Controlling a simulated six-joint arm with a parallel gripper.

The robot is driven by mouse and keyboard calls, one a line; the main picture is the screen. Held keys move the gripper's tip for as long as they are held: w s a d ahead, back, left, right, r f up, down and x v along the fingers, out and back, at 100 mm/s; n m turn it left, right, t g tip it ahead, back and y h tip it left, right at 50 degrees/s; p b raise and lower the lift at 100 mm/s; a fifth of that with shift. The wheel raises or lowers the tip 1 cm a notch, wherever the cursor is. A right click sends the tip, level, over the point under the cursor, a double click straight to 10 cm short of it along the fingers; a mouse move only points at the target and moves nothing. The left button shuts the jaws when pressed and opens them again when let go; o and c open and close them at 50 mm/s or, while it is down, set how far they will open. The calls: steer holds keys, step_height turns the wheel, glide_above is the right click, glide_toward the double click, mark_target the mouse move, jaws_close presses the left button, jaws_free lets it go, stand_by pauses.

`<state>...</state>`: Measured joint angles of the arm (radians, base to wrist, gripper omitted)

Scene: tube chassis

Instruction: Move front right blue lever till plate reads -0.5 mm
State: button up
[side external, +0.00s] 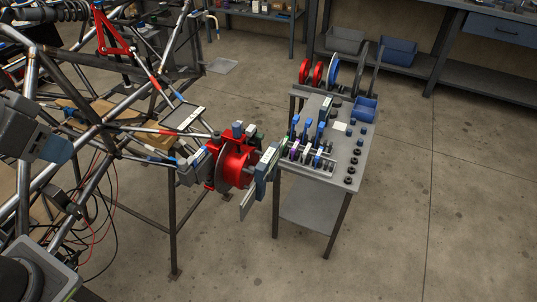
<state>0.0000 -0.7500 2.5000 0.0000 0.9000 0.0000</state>
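A red round hub assembly (232,165) sits at the right end of the tube chassis (95,130). Flat grey-blue plates (262,178) stand upright at its right side. Blue-topped handles (306,130) rise in a row on the small grey cart just behind; I cannot tell which blue part is the front right lever. A tablet-like panel (182,118) lies by the chassis tubes, its reading too small to make out. A grey body with a blue flat end (56,148) at the left edge seems to be my gripper, well apart from the hub. Its fingers are not clear.
Red and black cables (95,225) hang under the chassis. A workbench (480,25) stands at the back. The concrete floor at right is clear.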

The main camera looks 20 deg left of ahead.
stand_by(0.5)
steer(key=m+g+y, duration=0.1)
steer(key=m+g, duration=0.1)
steer(key=g, duration=0.3)
glide_above(166, 162)
steer(key=s, duration=0.4)
step_height(166, 162, down, 18)
steer(key=f, duration=0.8)
steer(key=a+f, duration=0.1)
steer(key=f, duration=0.4)
steer(key=shift+w, duration=0.15)
steer(key=shift+r, duration=0.1)
jaws_close()
